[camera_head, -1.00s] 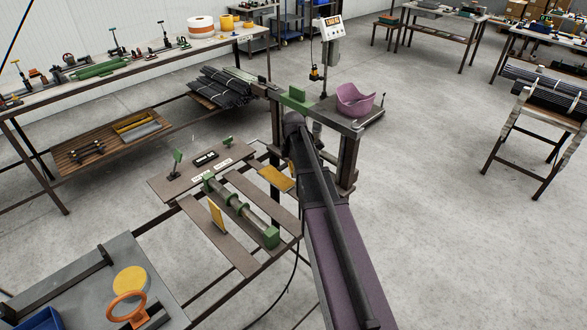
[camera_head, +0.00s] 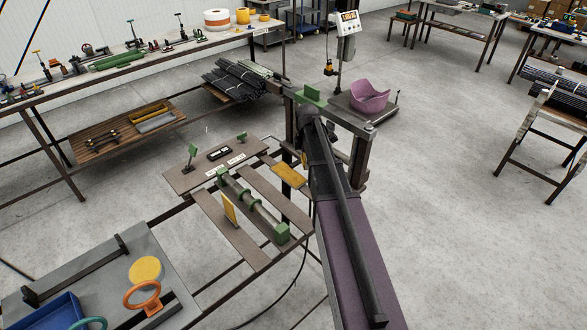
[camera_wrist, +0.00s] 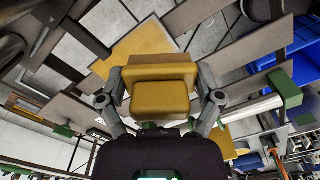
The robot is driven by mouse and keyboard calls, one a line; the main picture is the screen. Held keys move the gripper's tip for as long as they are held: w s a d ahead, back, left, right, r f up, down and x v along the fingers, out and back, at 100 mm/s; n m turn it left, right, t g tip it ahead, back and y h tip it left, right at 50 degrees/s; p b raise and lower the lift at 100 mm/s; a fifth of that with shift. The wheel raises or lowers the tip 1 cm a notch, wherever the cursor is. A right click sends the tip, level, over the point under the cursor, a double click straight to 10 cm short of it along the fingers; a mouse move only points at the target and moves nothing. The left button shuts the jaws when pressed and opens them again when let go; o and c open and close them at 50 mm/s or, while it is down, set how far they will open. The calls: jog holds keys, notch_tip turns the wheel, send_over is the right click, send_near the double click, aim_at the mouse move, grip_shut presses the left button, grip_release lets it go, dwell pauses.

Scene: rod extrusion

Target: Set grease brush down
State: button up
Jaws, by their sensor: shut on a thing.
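In the wrist view, a blocky yellow piece (camera_wrist: 161,97) sits between the two grey fingers of my gripper (camera_wrist: 158,80), which is shut on it. I take it to be the grease brush; no bristles show from this side. A flat yellow plate (camera_wrist: 130,52) lies beyond it, and I cannot tell whether they touch. In the head view, a yellow plate (camera_head: 289,175) lies on the bench frame just left of my arm. My gripper and the held piece are mostly hidden behind my arm there.
A green-clamped cylinder (camera_head: 250,204) lies on the bench slats, with a small upright yellow plate (camera_head: 229,208) beside it. A dark post frame with a green block (camera_head: 308,95) stands behind my arm. A purple scoop (camera_head: 369,96) sits on a scale.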

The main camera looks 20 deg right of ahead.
jog(key=shift+a, duration=0.1)
jog(key=w+a+m, duration=0.2)
jog(key=w+a, duration=0.1)
jog(key=a, duration=0.4)
jog(key=w+a+r+m+p, duration=0.1)
jog(key=w+a+m, duration=0.2)
jog(key=a, duration=0.5)
jog(key=shift+w+r, duration=0.15)
jog(key=shift+w, duration=0.6)
jog(key=shift+s, duration=0.1)
